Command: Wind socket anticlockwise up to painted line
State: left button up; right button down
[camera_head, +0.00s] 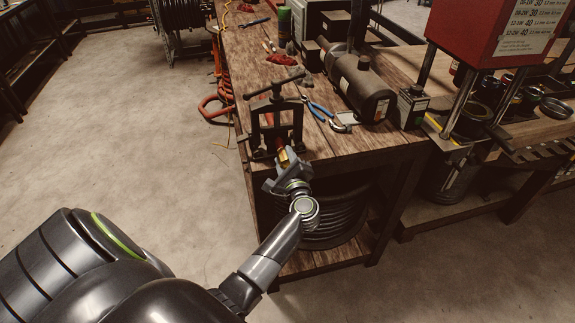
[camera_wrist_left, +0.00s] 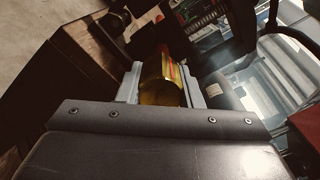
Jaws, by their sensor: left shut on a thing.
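The socket (camera_wrist_left: 158,85) is a brass-coloured cylinder with a red line along it in the left wrist view. My left gripper (camera_wrist_left: 163,86) is shut on it, with one grey finger on each side. In the head view my left gripper (camera_head: 286,163) is at the bench's front edge, just in front of the dark vise (camera_head: 273,122). A reddish hose end (camera_head: 271,140) sits in the vise, and a bit of brass shows between it and the gripper. The exact thread engagement is hidden. My right gripper is not in view.
Blue-handled pliers (camera_head: 320,109) lie on the wooden bench right of the vise. A grey cylindrical machine (camera_head: 358,84) and a red press (camera_head: 487,32) stand further right. A coiled black hose (camera_head: 335,217) is on the shelf below. Open floor (camera_head: 150,120) lies to the left.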

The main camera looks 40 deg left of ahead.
pick_arm(q)
jog(key=n, duration=0.3)
jog(key=shift+f+n, duration=0.1)
jog(key=shift+n, duration=0.3)
jog(key=o, duration=0.9)
jog(key=shift+b+v, duration=0.6)
jog(key=shift+v, duration=2)
